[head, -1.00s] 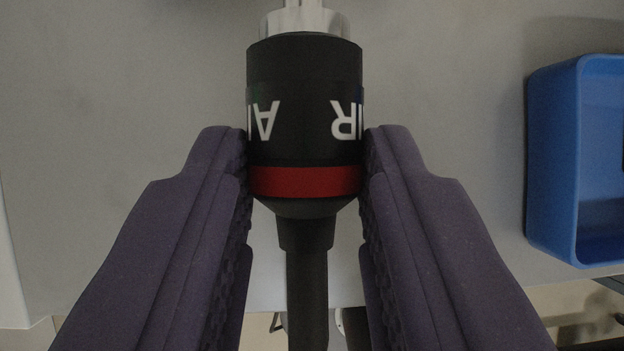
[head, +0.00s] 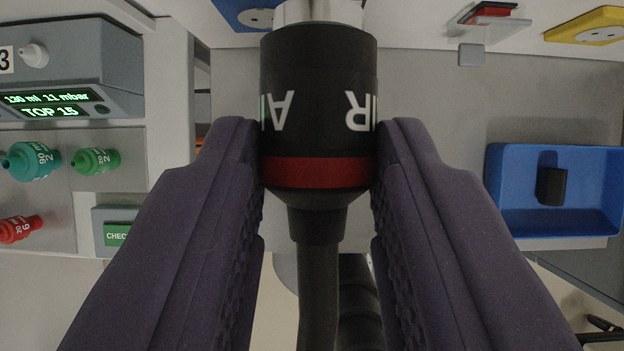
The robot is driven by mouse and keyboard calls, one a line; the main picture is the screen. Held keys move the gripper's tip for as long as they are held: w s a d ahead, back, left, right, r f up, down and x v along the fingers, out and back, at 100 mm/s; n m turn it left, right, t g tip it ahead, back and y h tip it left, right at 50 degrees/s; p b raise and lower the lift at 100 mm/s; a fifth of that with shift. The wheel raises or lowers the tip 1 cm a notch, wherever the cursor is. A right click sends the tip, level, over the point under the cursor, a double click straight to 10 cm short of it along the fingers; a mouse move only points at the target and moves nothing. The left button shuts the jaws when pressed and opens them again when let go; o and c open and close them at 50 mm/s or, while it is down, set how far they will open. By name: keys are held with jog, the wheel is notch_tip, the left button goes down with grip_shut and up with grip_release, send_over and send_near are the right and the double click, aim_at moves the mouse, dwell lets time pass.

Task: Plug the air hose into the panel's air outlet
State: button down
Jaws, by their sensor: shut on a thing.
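My gripper (head: 318,155) is shut on the air hose's black connector (head: 318,75), gripping it from both sides near its red band. White letters on it, partly covered by the fingers, appear upside down. Its silver tip (head: 318,11) points to the top of the view, and the dark hose (head: 318,290) hangs down between the fingers. At the top, a blue plate with a pale round socket (head: 258,17) shows left of the tip, partly cut off. A yellow plate with a pale round socket (head: 598,33) is at the top right. No label tells me which is the air outlet.
A grey device (head: 70,65) with a green-lit display stands at left, above teal, green and red fittings (head: 30,161). A blue tray (head: 515,220) holding a black block (head: 551,186) is at right. A red switch-like part (head: 488,13) is at the top.

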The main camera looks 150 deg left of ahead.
aim_at(319, 15)
jog(key=shift+w+d+b, duration=0.2)
jog(key=shift+w+d, duration=0.1)
jog(key=shift+w, duration=0.4)
jog(key=shift+w+d+b, duration=0.2)
jog(key=shift+w+d, duration=0.1)
jog(key=shift+w, duration=0.45)
jog(key=shift+w+d+b, duration=0.2)
jog(key=shift+w+d, duration=0.1)
jog(key=shift+w, duration=0.4)
jog(key=shift+w+d+b, duration=0.25)
jog(key=shift+w+d, duration=0.05)
jog(key=shift+w, duration=0.3)
jog(key=shift+w+d+b, duration=0.25)
jog(key=shift+w, duration=0.35)
jog(key=shift+r, duration=0.1)
jog(key=c, duration=0.7)
grip_release()
